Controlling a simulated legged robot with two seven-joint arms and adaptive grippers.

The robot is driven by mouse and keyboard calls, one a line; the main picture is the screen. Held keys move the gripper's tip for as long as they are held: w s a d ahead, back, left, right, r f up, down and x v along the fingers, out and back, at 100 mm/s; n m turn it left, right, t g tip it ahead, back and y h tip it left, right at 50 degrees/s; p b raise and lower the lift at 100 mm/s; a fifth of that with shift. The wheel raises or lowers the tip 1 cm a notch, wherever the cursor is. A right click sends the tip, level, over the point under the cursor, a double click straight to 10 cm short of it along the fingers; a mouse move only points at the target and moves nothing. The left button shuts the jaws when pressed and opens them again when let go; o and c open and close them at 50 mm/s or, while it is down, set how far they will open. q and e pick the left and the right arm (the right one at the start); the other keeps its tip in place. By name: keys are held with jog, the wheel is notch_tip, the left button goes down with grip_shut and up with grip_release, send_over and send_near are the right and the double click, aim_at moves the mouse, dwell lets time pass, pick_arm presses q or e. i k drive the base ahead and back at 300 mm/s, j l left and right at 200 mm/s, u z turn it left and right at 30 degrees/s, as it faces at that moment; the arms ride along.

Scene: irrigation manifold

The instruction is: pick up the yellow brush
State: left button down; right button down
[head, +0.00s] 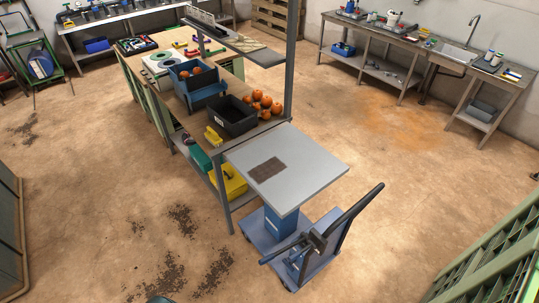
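I cannot make out a yellow brush for certain. A small yellow thing (213,137) stands at the near left edge of the long workbench, beside the black crate; it is too small to tell what it is. Neither of my grippers shows in the head view.
A lift trolley with a grey top (312,172) stands against the near end of the workbench. The black crate (233,117) sits beside orange fruit-like balls (265,102). A yellow bin (233,181) is on the lower shelf. Open floor (110,180) lies left.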

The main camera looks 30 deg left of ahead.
aim_at(211, 136)
jog(key=u, duration=1.5)
jog(key=i+j+z, duration=0.2)
jog(key=z, duration=0.2)
jog(key=i+j+z, duration=0.25)
jog(key=z, duration=0.15)
